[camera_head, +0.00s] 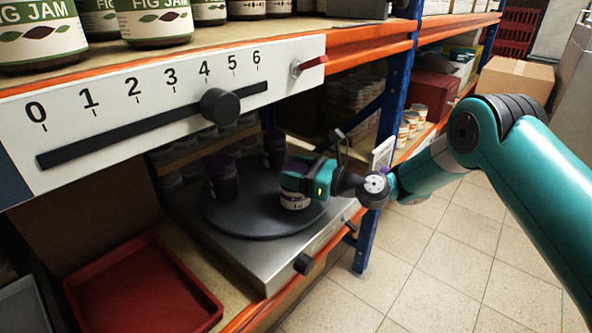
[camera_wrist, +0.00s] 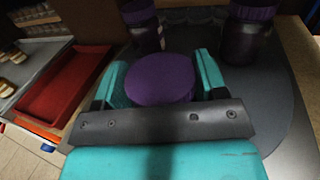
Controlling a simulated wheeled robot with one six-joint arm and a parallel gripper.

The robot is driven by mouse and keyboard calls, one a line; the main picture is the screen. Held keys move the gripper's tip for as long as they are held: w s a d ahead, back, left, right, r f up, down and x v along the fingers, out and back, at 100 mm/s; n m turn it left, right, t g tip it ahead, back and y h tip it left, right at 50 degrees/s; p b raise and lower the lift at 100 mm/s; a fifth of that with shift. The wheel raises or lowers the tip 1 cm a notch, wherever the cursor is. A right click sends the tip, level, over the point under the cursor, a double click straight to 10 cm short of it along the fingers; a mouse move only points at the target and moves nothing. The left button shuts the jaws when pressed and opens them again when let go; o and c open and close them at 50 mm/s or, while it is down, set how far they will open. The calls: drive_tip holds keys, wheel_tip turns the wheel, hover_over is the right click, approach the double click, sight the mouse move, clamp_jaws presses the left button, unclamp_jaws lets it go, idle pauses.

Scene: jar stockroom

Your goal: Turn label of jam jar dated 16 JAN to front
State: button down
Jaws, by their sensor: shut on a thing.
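A dark round turntable (camera_head: 240,222) on a metal base stands on the lower shelf, with several purple-lidded jars on it. My gripper (camera_head: 297,183) reaches in from the right and is shut on one jar (camera_head: 295,202) near the turntable's right edge. In the wrist view its purple lid (camera_wrist: 160,78) sits between the two teal fingers. Part of a pale label with dark marks shows below the gripper in the head view, too small to read. Two other jars, a left one (camera_head: 223,178) and a back one (camera_head: 274,150), stand apart from it. I see no readable date.
A red tray (camera_head: 145,290) lies empty at the lower left. A white scale panel (camera_head: 160,105) numbered 0 to 6 with a black slider knob (camera_head: 220,106) hangs above. Fig jam jars (camera_head: 155,20) stand on the upper shelf. A blue post (camera_head: 385,130) rises right of the turntable.

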drive_tip(key=shift+c, duration=0.5)
unclamp_jaws()
drive_tip(key=shift+f, duration=0.15)
drive_tip(key=b+v, duration=1.7)
drive_tip(key=b, duration=0.5)
drive_tip(key=shift+s+d, duration=0.15)
